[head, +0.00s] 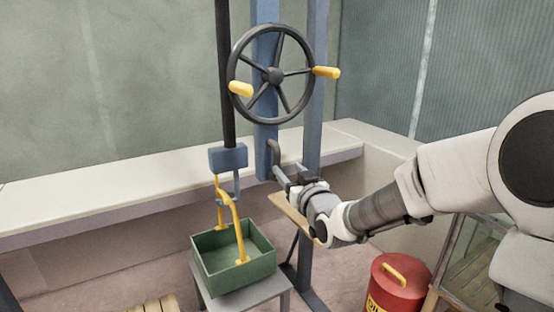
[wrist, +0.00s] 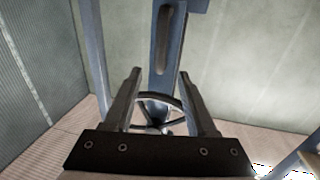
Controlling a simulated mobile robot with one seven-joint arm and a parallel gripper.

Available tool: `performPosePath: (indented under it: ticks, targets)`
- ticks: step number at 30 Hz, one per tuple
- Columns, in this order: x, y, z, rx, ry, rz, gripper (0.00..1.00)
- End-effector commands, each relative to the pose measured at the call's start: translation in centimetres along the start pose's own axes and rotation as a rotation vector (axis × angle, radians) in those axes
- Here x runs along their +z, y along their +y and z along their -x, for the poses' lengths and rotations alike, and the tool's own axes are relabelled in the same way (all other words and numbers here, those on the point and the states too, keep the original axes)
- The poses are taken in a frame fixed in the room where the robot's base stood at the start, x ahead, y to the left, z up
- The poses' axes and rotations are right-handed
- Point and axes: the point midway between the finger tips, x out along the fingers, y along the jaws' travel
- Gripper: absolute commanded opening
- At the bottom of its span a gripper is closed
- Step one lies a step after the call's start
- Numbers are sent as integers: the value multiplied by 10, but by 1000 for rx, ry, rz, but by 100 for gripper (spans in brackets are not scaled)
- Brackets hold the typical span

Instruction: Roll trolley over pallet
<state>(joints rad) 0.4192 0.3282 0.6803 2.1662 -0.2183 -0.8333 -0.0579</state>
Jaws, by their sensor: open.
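Wooden slats, perhaps the pallet (head: 153,304), show at the bottom edge, mostly cut off. I cannot tell which part is the trolley.
A dark handwheel (head: 275,74) with yellow grips is above my gripper and also shows in the wrist view (wrist: 158,113). A red can (head: 396,285) stands on the floor at lower right, beside a wooden-framed piece. A pale ledge (head: 60,207) runs along the wall.

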Motion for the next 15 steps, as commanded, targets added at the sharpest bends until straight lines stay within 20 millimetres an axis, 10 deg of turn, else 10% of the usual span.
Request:
performPosePath:
  ticks: [15]
  targets:
    - [0,0,-83,1,1,-1,57]
